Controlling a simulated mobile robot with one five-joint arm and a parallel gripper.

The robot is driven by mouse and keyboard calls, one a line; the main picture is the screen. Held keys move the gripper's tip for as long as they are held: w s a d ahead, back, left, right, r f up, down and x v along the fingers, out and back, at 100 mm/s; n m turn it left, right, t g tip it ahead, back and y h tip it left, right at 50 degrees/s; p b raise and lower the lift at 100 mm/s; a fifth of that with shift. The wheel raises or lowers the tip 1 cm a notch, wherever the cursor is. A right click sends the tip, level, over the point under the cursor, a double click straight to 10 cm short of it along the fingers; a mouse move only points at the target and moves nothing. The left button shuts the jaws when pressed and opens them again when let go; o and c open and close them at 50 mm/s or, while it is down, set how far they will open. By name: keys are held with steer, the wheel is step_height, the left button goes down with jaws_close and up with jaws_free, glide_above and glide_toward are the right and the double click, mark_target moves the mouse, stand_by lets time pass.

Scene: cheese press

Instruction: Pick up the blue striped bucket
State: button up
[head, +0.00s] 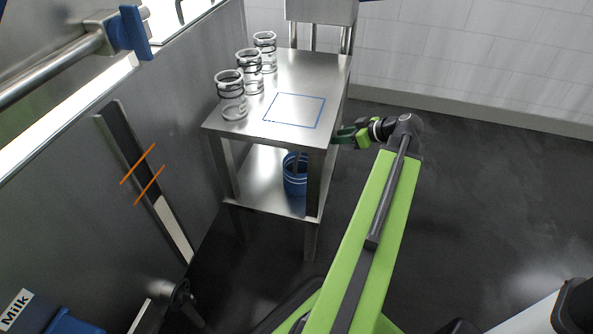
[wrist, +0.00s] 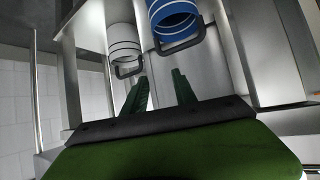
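The blue striped bucket (head: 294,175) stands on the lower shelf of the metal table, partly hidden by the table leg. In the wrist view the bucket (wrist: 172,22) is at the top, right of centre, with light stripes and a dark handle. My gripper (head: 340,136) is at the table's right side, above the lower shelf's height. In the wrist view my gripper (wrist: 160,84) has its two green fingers apart with nothing between them. The bucket is beyond the fingertips, apart from them.
A white striped bucket (wrist: 121,42) stands left of the blue one. The metal table (head: 313,88) has a blue square outline (head: 295,111) and three glass jars (head: 231,97) on top. Its front leg (head: 314,190) is close to the blue bucket. Open dark floor (head: 480,190) lies right.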

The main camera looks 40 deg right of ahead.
steer(key=b+x, duration=0.6)
steer(key=x, duration=0.7)
steer(key=shift+s+d+f, duration=0.1)
jaws_close()
stand_by(1.0)
